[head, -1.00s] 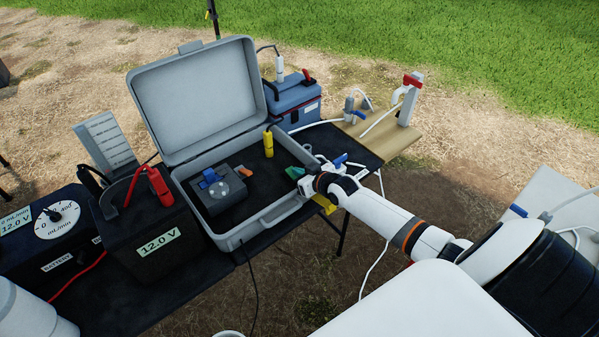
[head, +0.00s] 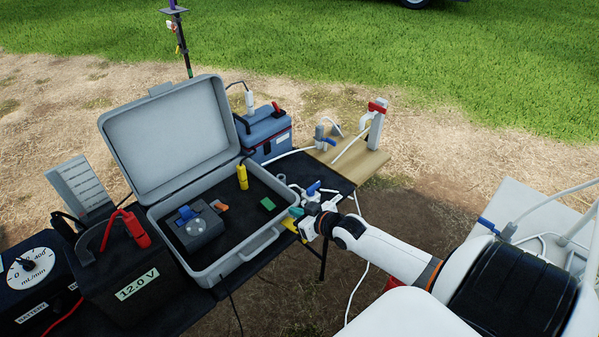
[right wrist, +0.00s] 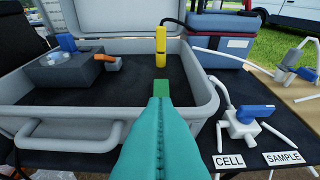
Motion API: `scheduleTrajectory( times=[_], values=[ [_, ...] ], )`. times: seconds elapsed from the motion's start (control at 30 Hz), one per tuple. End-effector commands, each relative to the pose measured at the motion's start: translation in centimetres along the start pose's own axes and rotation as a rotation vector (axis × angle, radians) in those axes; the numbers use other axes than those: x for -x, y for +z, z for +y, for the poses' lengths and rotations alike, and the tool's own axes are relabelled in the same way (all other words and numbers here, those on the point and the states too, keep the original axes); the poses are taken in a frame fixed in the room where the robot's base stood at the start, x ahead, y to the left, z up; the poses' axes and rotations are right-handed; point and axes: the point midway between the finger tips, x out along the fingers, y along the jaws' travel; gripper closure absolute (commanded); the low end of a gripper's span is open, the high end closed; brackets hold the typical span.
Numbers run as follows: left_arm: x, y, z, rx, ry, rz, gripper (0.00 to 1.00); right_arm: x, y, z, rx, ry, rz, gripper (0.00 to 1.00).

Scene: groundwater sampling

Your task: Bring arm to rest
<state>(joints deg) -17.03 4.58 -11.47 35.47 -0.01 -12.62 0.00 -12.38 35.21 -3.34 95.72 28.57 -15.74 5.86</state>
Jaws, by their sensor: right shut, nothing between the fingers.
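My right arm comes in from the lower right in the head view. Its gripper (head: 296,212) is at the right edge of the open grey case (head: 277,232), its teal fingers shut and empty. In the right wrist view the teal fingers (right wrist: 162,103) point toward the case interior. A small green block (head: 267,203) lies on the dark case floor beyond the fingertips; it also shows just past them in the right wrist view (right wrist: 162,87). I cannot tell how far the fingertips are from the case rim. My left gripper is not in view.
In the case are a grey device (head: 195,229) and a yellow probe (head: 242,177). A blue-handled valve (head: 313,190) stands close to the right gripper. A 12.0 V battery (head: 125,262) is left, a blue box (head: 265,133) behind. Open ground lies right of the table.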

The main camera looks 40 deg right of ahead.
Motion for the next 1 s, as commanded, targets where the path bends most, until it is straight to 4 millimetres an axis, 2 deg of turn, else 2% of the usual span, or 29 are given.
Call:
scheduleTrajectory(
  times=[0.17, 0.77, 0.87, 0.97, 1.0],
  values=[
    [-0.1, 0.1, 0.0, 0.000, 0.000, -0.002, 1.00, 0.8, -0.3, 0.0, 0.001, 0.000, -0.001, 1.00],
    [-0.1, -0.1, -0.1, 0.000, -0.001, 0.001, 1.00, 0.9, -0.5, 0.3, 0.001, 0.004, 0.008, 1.00],
    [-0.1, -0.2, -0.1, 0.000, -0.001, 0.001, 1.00, 1.5, -1.6, 2.5, 0.009, 0.024, 0.060, 1.00],
    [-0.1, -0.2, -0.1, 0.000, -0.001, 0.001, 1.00, 3.3, -3.8, 7.1, 0.031, 0.061, 0.180, 1.00],
    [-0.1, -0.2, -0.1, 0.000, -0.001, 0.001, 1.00, 4.5, -4.7, 9.2, 0.045, 0.075, 0.241, 1.00]
  ],
)
